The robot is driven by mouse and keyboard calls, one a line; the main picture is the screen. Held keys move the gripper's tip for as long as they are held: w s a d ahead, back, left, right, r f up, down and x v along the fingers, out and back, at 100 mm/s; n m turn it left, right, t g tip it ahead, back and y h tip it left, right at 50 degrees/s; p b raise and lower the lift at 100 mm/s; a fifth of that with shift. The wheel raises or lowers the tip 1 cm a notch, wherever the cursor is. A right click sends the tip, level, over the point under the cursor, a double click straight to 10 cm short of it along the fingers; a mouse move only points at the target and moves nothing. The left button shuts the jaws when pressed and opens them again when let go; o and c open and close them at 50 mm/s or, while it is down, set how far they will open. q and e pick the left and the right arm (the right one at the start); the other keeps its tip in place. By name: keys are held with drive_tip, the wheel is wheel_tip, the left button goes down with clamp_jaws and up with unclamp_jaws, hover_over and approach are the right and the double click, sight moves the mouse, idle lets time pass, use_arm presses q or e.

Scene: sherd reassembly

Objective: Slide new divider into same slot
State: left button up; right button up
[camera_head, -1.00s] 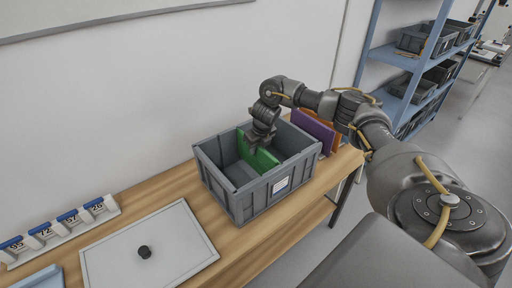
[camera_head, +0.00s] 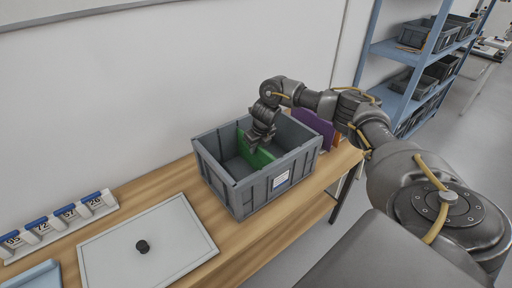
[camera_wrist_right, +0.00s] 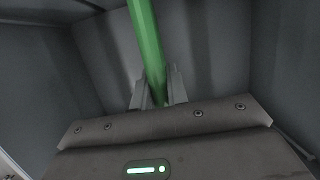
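The green divider (camera_head: 256,158) stands inside the grey crate (camera_head: 247,194) on the wooden bench, crossing the crate's middle. My right gripper (camera_head: 255,144) reaches down into the crate from above, over the divider's upper edge. In the right wrist view the green divider (camera_wrist_right: 150,50) runs between the two fingers (camera_wrist_right: 158,92), which appear to press on both its faces. The divider's lower edge and the slots that hold it are hidden. My left gripper is not in view.
A purple divider (camera_head: 314,127) stands beyond the crate's right end, with an orange one (camera_head: 335,143) partly hidden by it. Blue shelving (camera_head: 398,75) stands at right.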

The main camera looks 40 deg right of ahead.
drive_tip(key=o, duration=0.5)
drive_tip(key=v, duration=0.4)
drive_tip(key=shift+r+b, duration=0.2)
drive_tip(key=shift+b, duration=0.15)
drive_tip(key=p+v, duration=0.1)
drive_tip(key=v, duration=0.5)
drive_tip(key=shift+s+r, duration=0.15)
drive_tip(key=shift+r, duration=0.05)
